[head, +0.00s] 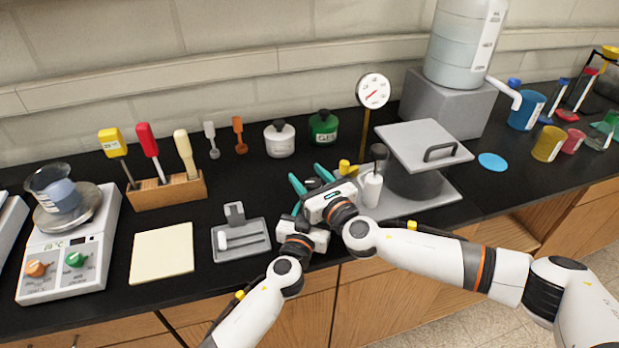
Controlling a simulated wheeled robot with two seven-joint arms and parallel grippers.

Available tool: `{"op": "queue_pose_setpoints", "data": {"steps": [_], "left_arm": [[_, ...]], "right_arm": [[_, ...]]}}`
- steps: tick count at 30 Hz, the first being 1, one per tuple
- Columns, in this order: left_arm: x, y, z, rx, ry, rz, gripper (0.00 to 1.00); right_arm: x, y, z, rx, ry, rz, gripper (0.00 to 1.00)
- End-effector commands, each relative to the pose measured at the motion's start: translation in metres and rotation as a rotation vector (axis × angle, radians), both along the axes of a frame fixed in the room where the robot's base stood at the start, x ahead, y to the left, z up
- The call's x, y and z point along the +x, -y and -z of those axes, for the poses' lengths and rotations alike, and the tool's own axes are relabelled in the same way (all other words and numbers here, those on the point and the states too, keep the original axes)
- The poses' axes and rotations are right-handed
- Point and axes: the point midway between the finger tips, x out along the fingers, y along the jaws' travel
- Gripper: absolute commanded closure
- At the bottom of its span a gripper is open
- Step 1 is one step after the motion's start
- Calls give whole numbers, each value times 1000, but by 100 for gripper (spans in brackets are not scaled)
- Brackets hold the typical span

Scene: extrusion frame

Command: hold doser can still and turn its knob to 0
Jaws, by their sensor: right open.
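My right gripper (307,173) is open, with its two teal fingers apart, pointing away over the black bench near its middle. My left gripper (297,210) is just below it, close to the front edge; its fingers are mostly hidden, so its opening cannot be told. A small dark shape (314,183) shows between the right fingers; I cannot tell whether it is part of the doser can or of the gripper. No knob or scale of the can is readable. A white jar with a black lid (280,141) and a green jar (323,128) stand behind, clear of both grippers.
A grey-lidded pot (415,180), a white bottle (371,189) and a dial gauge (373,91) stand right of the grippers. A grey tray (240,252) and a cream pad (162,252) lie left. A tool block (166,194) and a scale (80,260) are farther left.

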Motion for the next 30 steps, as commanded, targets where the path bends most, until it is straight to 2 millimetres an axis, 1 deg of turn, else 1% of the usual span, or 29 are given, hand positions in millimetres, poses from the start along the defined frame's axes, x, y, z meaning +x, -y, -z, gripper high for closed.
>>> {"op": "queue_pose_setpoints", "data": {"steps": [2, 3, 10, 16, 20, 24, 30], "left_arm": [[0, 0, 0, 0, 1, 0, 75], [0, 0, 0, 0, 1, 0, 75], [0, 0, 0, 0, 1, 0, 75], [0, 0, 0, -1, 1, 0, 75], [0, 0, 0, -1, 1, 1, 75], [0, 1, 0, -2, -1, 1, 75], [-1, 2, 1, 0, -3, 4, 75]], "right_arm": [[0, 0, 0, 0, 0, 0, 47], [0, 0, 0, 0, 0, 0, 53], [0, 0, 0, 0, 0, 0, 91], [0, 0, 0, 4, 1, -29, 92], [-1, -1, -1, 7, 2, -102, 92], [-4, -8, -5, 19, 9, -185, 92], [-6, -11, -7, 20, 11, -254, 92]]}}
